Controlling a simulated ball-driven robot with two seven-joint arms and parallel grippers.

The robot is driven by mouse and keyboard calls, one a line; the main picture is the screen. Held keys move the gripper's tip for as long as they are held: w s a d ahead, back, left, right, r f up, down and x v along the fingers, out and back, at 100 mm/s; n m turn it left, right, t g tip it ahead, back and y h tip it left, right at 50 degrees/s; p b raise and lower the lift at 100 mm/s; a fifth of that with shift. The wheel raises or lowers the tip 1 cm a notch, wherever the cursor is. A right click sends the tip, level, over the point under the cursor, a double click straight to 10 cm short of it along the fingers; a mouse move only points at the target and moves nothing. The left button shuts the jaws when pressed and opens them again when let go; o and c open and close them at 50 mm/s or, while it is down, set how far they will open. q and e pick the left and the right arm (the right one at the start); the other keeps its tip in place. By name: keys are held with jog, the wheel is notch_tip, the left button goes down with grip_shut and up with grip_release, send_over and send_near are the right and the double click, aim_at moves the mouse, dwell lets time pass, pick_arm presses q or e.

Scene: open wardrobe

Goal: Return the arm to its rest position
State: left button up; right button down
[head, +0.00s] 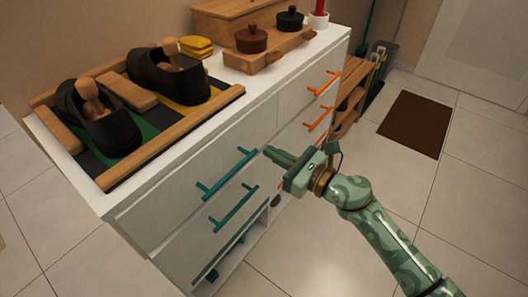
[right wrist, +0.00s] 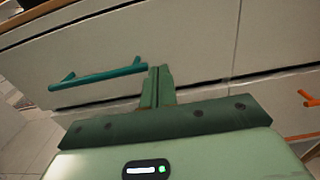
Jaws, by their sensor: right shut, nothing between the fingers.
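My right gripper (head: 273,154) is shut and empty in the head view, with its green patterned arm coming in from the lower right. Its fingertips are close to the front of the white drawer cabinet (head: 148,205), just right of the upper teal handle (head: 228,172). In the right wrist view the closed fingers (right wrist: 157,85) point at the drawer front, and a teal handle (right wrist: 98,75) lies to their left. I cannot tell whether the fingertips touch the drawer front. My left gripper is not in view.
A tray (head: 175,140) with black shoes stands on the cabinet top, with yellow sponges (head: 196,46) and a wooden rack (head: 268,50) of small pots behind. Orange handles (head: 323,83) stick out on the right drawers. Tiled floor is free to the right, around a brown mat (head: 414,124).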

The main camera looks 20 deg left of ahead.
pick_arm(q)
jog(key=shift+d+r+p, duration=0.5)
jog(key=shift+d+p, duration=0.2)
pick_arm(e)
jog(key=v, duration=0.9)
